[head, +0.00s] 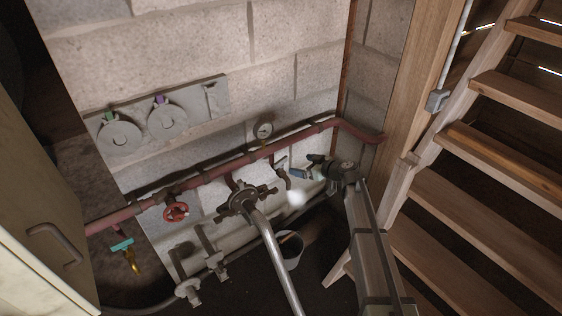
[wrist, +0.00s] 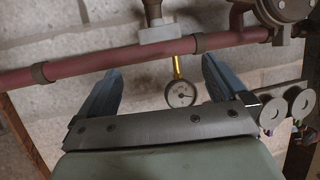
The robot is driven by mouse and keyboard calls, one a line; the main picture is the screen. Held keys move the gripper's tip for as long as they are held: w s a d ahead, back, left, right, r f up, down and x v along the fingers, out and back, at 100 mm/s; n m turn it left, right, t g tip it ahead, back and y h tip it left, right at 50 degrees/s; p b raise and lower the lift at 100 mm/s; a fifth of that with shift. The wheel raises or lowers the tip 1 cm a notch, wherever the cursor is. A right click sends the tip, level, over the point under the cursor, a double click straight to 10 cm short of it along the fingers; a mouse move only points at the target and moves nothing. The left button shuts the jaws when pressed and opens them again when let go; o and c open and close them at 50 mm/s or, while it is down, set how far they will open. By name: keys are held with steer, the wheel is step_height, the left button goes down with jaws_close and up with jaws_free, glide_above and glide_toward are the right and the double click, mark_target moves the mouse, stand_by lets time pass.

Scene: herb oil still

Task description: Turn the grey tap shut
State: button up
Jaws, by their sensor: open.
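The grey tap (head: 282,163) hangs from the red-brown pipe on the block wall, right of centre in the head view, with a curved spout below it. Its flat grey handle (wrist: 160,33) shows at the top middle of the wrist view, which looks upside down. My gripper (head: 303,165) is just right of the tap in the head view. Its two blue fingers (wrist: 160,65) are apart and empty, pointing towards the pipe. The handle appears beyond the fingertips, roughly in line with the gap between them. I cannot tell the exact distance.
A pressure gauge (head: 264,130) stands on the red-brown pipe (head: 210,176) close by. A dark valve (head: 243,201) with a thick metal pipe is left of my gripper. A red handwheel (head: 175,211) and teal-handled tap (head: 122,245) are further left. A bucket (head: 291,250) stands below; wooden stairs (head: 470,200) are right.

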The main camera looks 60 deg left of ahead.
mark_target(282, 160)
steer(key=x, duration=1.2)
steer(key=shift+a+f, duration=0.15)
steer(key=shift+a, duration=0.2)
steer(key=c, duration=0.8)
steer(key=shift+s, duration=0.1)
steer(key=shift+c, duration=0.2)
steer(key=shift+s+m+t, duration=0.1)
steer(key=shift+m+t, duration=0.8)
steer(key=shift+t, duration=0.1)
steer(key=shift+m+t, duration=0.7)
steer(key=shift+t, duration=0.2)
